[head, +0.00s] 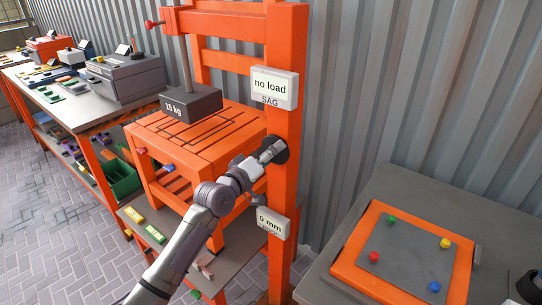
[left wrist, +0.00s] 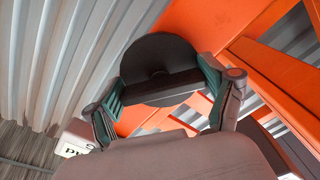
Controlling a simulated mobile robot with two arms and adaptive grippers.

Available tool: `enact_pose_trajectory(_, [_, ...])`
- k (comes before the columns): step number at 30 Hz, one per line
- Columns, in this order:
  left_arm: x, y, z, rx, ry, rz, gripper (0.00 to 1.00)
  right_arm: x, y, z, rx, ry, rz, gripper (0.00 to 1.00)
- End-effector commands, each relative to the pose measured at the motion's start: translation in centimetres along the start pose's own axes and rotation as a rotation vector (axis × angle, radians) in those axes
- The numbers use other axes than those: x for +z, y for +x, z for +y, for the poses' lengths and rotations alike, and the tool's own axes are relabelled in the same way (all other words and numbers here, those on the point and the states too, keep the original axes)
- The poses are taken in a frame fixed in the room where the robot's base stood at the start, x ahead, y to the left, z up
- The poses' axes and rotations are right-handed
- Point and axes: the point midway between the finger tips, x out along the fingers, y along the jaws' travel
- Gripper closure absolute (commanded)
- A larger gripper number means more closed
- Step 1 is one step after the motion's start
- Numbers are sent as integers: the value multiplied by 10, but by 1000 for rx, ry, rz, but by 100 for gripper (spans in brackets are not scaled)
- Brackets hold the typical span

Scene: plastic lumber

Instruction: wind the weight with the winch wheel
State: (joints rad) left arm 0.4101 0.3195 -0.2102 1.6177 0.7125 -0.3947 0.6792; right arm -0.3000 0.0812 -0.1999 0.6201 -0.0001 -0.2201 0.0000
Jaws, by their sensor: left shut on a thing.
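The dark grey weight (head: 191,103), marked "15 kg", hangs from a rod above the slatted orange stand (head: 200,135).
A sign (head: 273,88) on the post reads "no load", and a lower one (head: 273,223) reads "0 mm". An orange-framed board (head: 400,250) with coloured knobs lies on the grey table at right. A workbench (head: 80,100) with boxes stands at left. Corrugated wall is behind.

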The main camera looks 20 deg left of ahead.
Motion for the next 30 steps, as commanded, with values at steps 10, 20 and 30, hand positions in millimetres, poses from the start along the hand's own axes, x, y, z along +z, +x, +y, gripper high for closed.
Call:
enact_pose_trajectory(10, [1, 0, -3, -4, 333, -5, 52, 0, 0, 0, -1, 0, 0, 65])
enact_pose_trajectory(20, [0, 0, -4, -4, 646, -6, 52, 0, -5, -1, -2, 0, 0, 65])
enact_pose_trajectory(30, [-1, 0, -5, -4, 969, -7, 52, -1, -13, -2, -2, 1, 0, 65])
